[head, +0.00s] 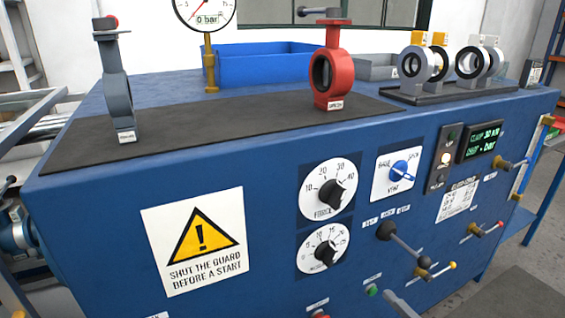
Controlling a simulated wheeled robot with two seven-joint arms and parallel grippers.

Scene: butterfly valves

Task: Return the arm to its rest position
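Neither of my grippers shows clearly in the head view, and I cannot make out an arm of mine. A grey butterfly valve (117,98) stands upright on the dark mat (220,118) at the left of the blue bench. A red butterfly valve (332,78) with a dark lever on top stands upright on the mat's right part. More valve bodies or rings (416,64) stand in a dark rack (450,92) at the right, some with yellow tops.
A blue bin (250,70) and a grey bin (374,68) stand at the back. A pressure gauge (207,12) rises on a brass stem. The bench front carries dials, a blue selector knob (400,168), a green display (484,140) and protruding levers (405,245). Pipework stands at the left edge.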

